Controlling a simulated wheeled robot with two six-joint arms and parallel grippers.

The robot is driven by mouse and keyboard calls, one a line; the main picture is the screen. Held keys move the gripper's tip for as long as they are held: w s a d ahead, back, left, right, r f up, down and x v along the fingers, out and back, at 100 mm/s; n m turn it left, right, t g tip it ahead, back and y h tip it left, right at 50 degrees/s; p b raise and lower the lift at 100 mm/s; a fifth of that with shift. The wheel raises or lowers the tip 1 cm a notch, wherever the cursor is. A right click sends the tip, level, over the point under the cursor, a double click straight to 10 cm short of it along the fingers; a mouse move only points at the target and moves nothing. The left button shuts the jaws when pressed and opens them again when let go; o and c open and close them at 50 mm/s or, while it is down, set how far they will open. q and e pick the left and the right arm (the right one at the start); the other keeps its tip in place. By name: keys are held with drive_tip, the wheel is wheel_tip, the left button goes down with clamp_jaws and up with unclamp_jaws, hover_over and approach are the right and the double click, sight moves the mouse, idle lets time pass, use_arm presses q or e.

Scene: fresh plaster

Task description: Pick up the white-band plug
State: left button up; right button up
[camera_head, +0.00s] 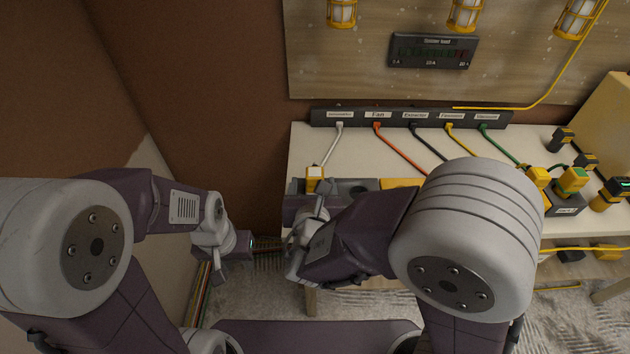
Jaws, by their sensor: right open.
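The white-band plug (315,173) is yellow with a white top. It stands upright at the left end of a dark grey strip (362,186) along the bench's front edge, and a white cord (331,146) runs up from it. My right gripper (319,200) is just in front of and below the plug, with a finger close to it. It is open; my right arm hides part of it, and I cannot tell whether it touches the plug. My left gripper (240,247) hangs left of the bench, away from the plug; its fingers are not clear.
A labelled black rail (410,118) at the back feeds orange, dark, yellow and green cords. Other yellow plugs (572,180) and black-yellow tools stand at the right. My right arm covers the bench's middle front. Bare bench (305,145) shows at the back left.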

sight(312, 180)
drive_tip(key=shift+x, duration=1.15)
drive_tip(key=shift+w+a+f, duration=0.1)
drive_tip(key=shift+w+f, duration=0.05)
drive_tip(key=shift+w, duration=0.2)
drive_tip(key=x, duration=0.5)
drive_tip(key=shift+w+d+f, duration=0.2)
drive_tip(key=shift+d, duration=0.05)
clamp_jaws()
drive_tip(key=shift+r, duration=0.1)
wheel_tip(312, 180, up, 5)
drive_tip(key=shift+d+f+p, duration=0.15)
drive_tip(key=shift+f+p, duration=0.05)
drive_tip(key=shift+p, duration=0.2)
drive_tip(key=s+d+r, duration=0.1)
drive_tip(key=d+r, duration=0.2)
drive_tip(key=d, duration=0.2)
drive_tip(key=s+d+r+b, duration=0.1)
drive_tip(key=d+r, duration=0.2)
drive_tip(key=d, duration=0.3)
drive_tip(key=shift+s+r, duration=0.2)
drive_tip(key=shift+s, duration=0.2)
